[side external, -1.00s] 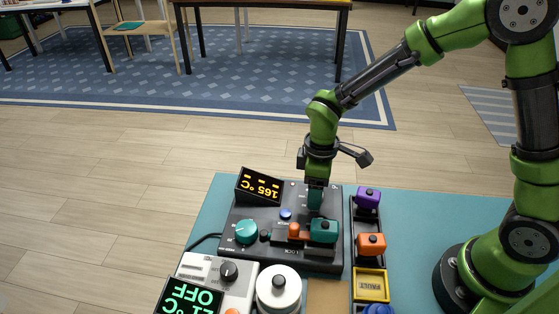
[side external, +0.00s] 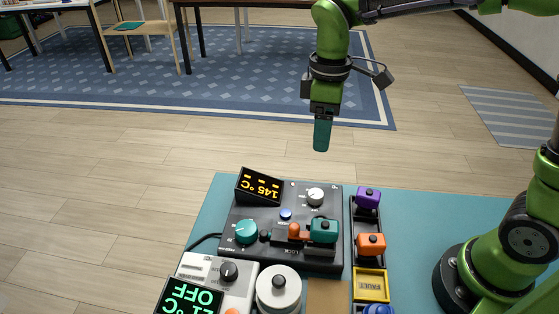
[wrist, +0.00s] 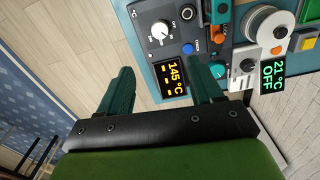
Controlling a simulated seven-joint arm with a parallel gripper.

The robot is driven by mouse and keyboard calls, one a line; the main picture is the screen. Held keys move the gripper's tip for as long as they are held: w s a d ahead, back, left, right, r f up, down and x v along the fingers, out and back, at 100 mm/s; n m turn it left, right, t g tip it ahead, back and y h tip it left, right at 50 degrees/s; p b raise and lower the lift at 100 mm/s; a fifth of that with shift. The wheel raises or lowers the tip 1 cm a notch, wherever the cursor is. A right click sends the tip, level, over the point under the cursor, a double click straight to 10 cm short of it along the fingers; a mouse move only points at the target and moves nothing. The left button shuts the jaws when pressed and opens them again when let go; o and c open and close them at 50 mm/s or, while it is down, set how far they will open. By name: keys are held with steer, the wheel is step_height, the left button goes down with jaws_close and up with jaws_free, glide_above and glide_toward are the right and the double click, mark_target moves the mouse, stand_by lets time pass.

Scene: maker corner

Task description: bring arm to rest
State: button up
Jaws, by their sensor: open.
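My gripper (side external: 321,134) hangs pointing down, well above the far edge of the teal table (side external: 420,205), and touches nothing. In the wrist view its two teal fingers (wrist: 160,90) are apart with nothing between them. Below it is a dark control box (side external: 264,207) with a white knob (side external: 315,196), a teal knob (side external: 246,231), a blue button (side external: 286,213) and a teal-and-orange part at its front. The box's amber display (side external: 260,187) reads 145 °C. The white knob also shows in the wrist view (wrist: 160,30).
A pale unit (side external: 222,272) with a green "OFF" display and a white spool (side external: 278,288) stand in front. The air around my gripper is clear.

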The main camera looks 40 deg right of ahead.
steer(key=shift+w, duration=0.1)
steer(key=s+d+r+m+t+y, duration=0.1)
steer(key=s+d+m+t, duration=0.2)
steer(key=s+m, duration=0.3)
steer(key=s+d+r+m+t+y, duration=0.1)
steer(key=s+d+r+m+t, duration=0.1)
steer(key=s+d+m+t, duration=0.2)
steer(key=shift+s+d+r+m, duration=0.25)
steer(key=shift+s+d+m, duration=0.15)
steer(key=shift+s+m, duration=0.7)
